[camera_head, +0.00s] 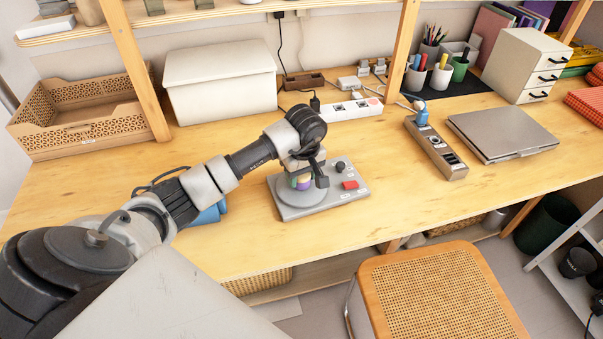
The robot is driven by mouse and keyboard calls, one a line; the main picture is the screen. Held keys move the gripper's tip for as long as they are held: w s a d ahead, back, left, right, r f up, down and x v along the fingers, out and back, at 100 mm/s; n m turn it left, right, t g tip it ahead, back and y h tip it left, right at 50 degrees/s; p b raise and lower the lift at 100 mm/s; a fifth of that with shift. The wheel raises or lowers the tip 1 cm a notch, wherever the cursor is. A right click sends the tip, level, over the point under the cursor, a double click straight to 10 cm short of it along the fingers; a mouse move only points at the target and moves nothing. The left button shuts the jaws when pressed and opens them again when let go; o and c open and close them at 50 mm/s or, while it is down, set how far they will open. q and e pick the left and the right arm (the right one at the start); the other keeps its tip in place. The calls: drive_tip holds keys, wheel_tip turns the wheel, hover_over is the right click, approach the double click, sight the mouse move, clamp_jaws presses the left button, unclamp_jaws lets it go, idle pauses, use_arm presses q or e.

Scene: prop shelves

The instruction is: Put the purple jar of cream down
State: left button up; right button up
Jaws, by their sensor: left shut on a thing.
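My left arm reaches in from the left over the wooden desk (400,207). My left gripper (305,176) points down and is shut on a small jar with a purple part (304,185), mostly hidden by the fingers. The jar is at a round plate on a grey device (318,208) with a dark knob and a red button. I cannot tell whether the jar touches the plate. My right gripper is not in view.
A white lidded box (220,85), a white power strip (352,108), a brown power strip (437,148) and a closed laptop (502,132) are on the desk. A blue item (207,215) lies beside my forearm. Bare desk lies right of the device. A cane-seat stool (440,295) stands in front.

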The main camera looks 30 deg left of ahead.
sight(304, 176)
use_arm(q)
drive_tip(key=shift+f, duration=0.15)
drive_tip(key=o, duration=1)
drive_tip(key=shift+c, duration=0.2)
wheel_tip(304, 176, up, 12)
drive_tip(key=d+b, duration=0.1)
drive_tip(key=shift+s+r, duration=0.2)
drive_tip(key=shift+s, duration=0.1)
